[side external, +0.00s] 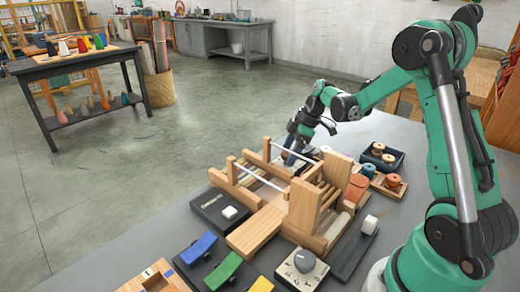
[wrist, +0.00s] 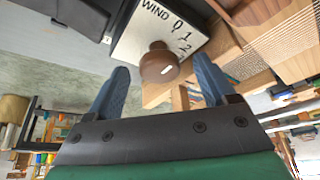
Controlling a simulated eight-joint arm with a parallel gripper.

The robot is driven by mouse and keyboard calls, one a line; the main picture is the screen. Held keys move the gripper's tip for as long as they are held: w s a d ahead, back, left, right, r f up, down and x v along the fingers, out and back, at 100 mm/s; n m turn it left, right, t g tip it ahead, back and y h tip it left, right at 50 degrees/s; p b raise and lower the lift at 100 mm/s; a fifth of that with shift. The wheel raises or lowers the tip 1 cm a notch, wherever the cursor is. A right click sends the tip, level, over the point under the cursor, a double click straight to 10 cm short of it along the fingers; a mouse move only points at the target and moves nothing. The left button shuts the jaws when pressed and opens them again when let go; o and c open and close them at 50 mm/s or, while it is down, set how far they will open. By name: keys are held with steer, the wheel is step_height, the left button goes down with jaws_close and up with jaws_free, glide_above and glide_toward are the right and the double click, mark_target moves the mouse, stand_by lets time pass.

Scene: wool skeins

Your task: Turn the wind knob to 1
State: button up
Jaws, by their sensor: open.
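The wind knob (wrist: 157,64) is a round brown knob with a short white mark on its face. It stands on a pale panel (wrist: 133,38) lettered WIND, with 0, 1 and 2 beside the knob. I cannot tell which number the mark points to. My gripper (wrist: 161,68) is open, its blue fingers apart on the left and right of the knob in the wrist view. Nothing is held, and I cannot tell whether a finger touches the knob. In the side external view my gripper (side external: 292,152) is low behind the wooden loom, and the wind knob cannot be made out.
The wooden loom frame (side external: 303,205) stands close in front of my gripper. Thread spools (side external: 392,181) and a dark blue tray (side external: 376,160) lie to the right. Blue and green pieces (side external: 200,248) lie front left.

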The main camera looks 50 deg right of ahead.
jaws_close()
steer(key=shift+m, duration=0.4)
steer(key=shift+s+a+m+t+h, duration=0.1)
steer(key=shift+m+t+h, duration=0.3)
steer(key=shift+m, duration=0.8)
steer(key=shift+m+t+h, duration=0.1)
steer(key=shift+m+h, duration=0.5)
steer(key=shift+m, duration=0.6)
jaws_free()
